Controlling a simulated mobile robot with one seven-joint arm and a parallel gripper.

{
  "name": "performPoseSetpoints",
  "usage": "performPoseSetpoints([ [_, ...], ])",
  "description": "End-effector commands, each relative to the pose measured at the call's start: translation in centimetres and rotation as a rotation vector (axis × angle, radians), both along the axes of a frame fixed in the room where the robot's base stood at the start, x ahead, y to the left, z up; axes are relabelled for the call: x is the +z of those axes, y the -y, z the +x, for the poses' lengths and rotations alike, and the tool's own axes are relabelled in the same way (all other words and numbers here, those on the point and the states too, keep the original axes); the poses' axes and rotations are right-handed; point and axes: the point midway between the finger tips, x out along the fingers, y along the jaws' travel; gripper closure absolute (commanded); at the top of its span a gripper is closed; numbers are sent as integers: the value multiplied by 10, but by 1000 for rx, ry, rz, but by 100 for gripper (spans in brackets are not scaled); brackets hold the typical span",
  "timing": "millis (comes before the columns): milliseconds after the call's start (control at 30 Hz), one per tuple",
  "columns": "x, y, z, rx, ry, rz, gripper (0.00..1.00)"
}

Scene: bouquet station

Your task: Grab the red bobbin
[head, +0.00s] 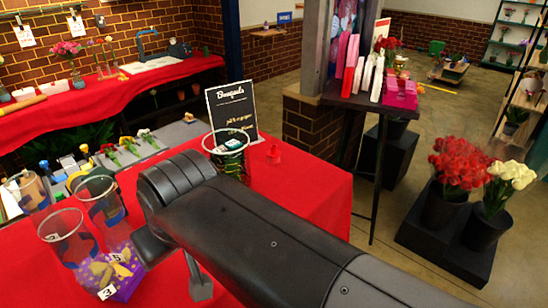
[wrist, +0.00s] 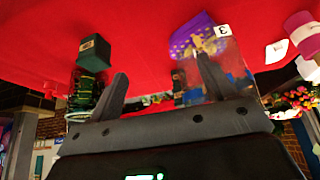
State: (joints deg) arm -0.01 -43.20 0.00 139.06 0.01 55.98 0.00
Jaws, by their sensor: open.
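A small red object that looks like the red bobbin (head: 273,154) stands on the red tabletop (head: 318,192), right of a clear container and in front of the black sign. It is close in colour to the cloth. In the head view my arm crosses the table, and the gripper end is at the lower left, away from the red object and mostly hidden.
Clear cylinders (head: 66,240) and a purple tray (head: 126,276) with yellowish pieces and number cards stand at left. A clear container (head: 228,160) holding a dark green box is behind my arm. The black sign (head: 232,108) stands behind. Flower buckets (head: 442,208) are at right.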

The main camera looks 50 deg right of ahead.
Motion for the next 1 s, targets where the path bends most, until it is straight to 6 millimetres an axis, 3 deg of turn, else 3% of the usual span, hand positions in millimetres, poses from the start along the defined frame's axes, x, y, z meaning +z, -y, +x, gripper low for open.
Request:
performPoseSetpoints([
  [67, 28, 0, 1, -1, 6, 0, 24],
  [267, 47, 29, 49, -72, -24, -33, 24],
  [467, 68, 77, 106, -145, -52, -57, 24],
  [767, 77, 190, 184, -253, -94, -61, 24],
  [1000, 63, 311, 218, -338, -110, -34, 24],
])
